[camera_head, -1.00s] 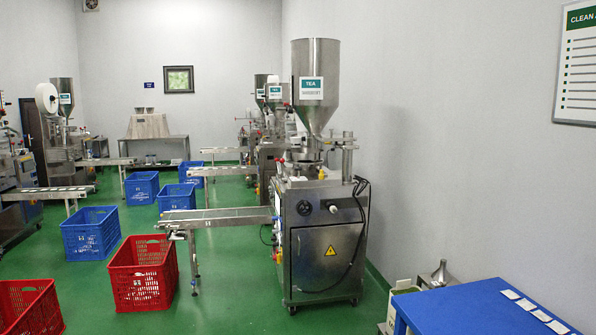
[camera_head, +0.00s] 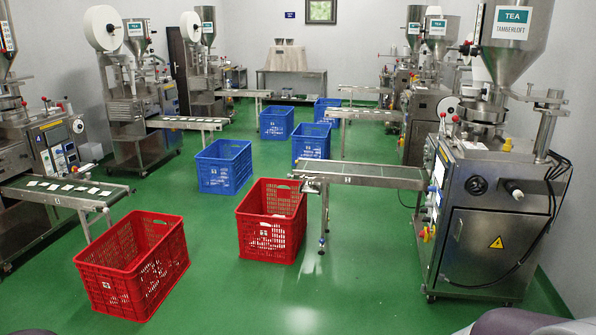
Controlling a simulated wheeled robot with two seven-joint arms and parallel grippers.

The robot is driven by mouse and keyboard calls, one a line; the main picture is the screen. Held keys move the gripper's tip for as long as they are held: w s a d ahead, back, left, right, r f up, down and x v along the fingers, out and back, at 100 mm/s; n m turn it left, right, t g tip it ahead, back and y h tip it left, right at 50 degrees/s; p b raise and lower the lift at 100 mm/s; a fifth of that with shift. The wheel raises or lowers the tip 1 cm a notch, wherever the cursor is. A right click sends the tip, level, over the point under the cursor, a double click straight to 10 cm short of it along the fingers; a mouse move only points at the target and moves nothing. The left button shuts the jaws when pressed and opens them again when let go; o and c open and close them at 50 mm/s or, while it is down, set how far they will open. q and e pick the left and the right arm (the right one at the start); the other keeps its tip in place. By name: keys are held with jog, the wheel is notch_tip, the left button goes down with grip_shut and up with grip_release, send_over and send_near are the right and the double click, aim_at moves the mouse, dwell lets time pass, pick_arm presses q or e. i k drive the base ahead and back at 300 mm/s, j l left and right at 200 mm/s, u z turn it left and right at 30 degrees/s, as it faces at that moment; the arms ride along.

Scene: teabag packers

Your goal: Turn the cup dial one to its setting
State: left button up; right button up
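I cannot tell which part is cup dial one. The nearest packing machine on the right (camera_head: 495,235) has a round black fitting (camera_head: 477,185) and a pale knob with a dark mount (camera_head: 514,190) on its front face. Small coloured knobs or buttons line its left side, too small to read. Neither gripper shows.
Two red crates (camera_head: 130,268) (camera_head: 265,222) stand on the green floor between the machines. Several blue crates (camera_head: 223,168) stand behind. A conveyor (camera_head: 365,174) juts left from the right machine; another (camera_head: 75,190) carries teabags at the left. The floor at lower centre is clear.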

aim_at(477, 133)
jog(key=i+j, duration=0.1)
jog(key=i, duration=2.25)
jog(key=i+j+z, duration=0.1)
jog(key=i+z, duration=0.3)
jog(key=i+j+z, duration=0.25)
jog(key=i+z, duration=0.15)
jog(key=i+j+z, duration=1.2)
jog(key=j, duration=0.25)
jog(key=k, duration=0.05)
